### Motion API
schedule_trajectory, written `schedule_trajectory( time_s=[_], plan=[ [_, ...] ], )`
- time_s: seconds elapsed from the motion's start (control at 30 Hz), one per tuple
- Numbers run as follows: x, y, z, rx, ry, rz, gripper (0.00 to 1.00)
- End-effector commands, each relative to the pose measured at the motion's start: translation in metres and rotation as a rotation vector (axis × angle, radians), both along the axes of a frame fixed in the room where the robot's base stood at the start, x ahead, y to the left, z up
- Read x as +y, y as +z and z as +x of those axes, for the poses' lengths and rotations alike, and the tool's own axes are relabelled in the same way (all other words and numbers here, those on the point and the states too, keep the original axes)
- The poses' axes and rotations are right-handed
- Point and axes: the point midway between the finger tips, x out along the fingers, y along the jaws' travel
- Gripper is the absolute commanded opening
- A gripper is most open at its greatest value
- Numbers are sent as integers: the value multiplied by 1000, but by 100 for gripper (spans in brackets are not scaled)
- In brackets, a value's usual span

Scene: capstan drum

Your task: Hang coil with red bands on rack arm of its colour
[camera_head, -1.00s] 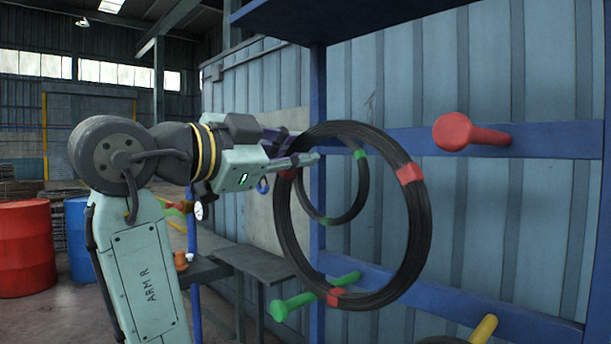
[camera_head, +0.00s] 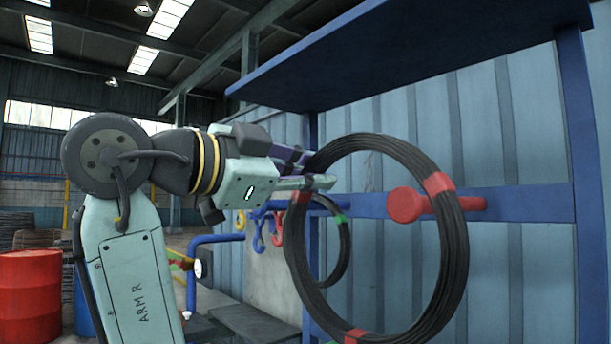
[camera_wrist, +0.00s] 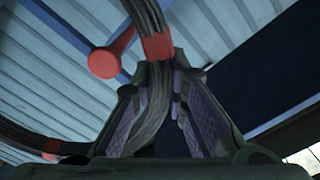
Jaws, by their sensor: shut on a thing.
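The black coil with red bands (camera_head: 459,240) hangs upright from my gripper (camera_head: 312,178), which is shut on its upper left rim. In the wrist view the coil strands (camera_wrist: 158,95) run between the two pads, with a red band (camera_wrist: 157,46) just beyond. The red rack arm (camera_head: 405,205) has a round knob that shows inside the coil's opening in the head view. Its shaft passes behind the coil's right rim. I cannot tell whether the knob is through the ring or only behind it. The knob also shows in the wrist view (camera_wrist: 104,63), left of the coil.
A smaller coil with green bands (camera_head: 345,250) hangs farther back. Blue rack rails and a post (camera_head: 590,150) stand behind and right, with a blue shelf (camera_head: 430,45) above. Small coloured hooks (camera_head: 276,228) and a red drum (camera_head: 30,298) are at left.

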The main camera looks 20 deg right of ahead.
Motion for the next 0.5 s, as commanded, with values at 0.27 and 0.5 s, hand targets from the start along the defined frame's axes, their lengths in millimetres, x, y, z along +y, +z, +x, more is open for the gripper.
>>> schedule_trajectory(
  time_s=[0.27, 0.5],
  plan=[
    [-34, 2, 13, 1, -3, -4, 0],
    [-62, 2, 25, 1, -3, -3, 0]
  ],
)
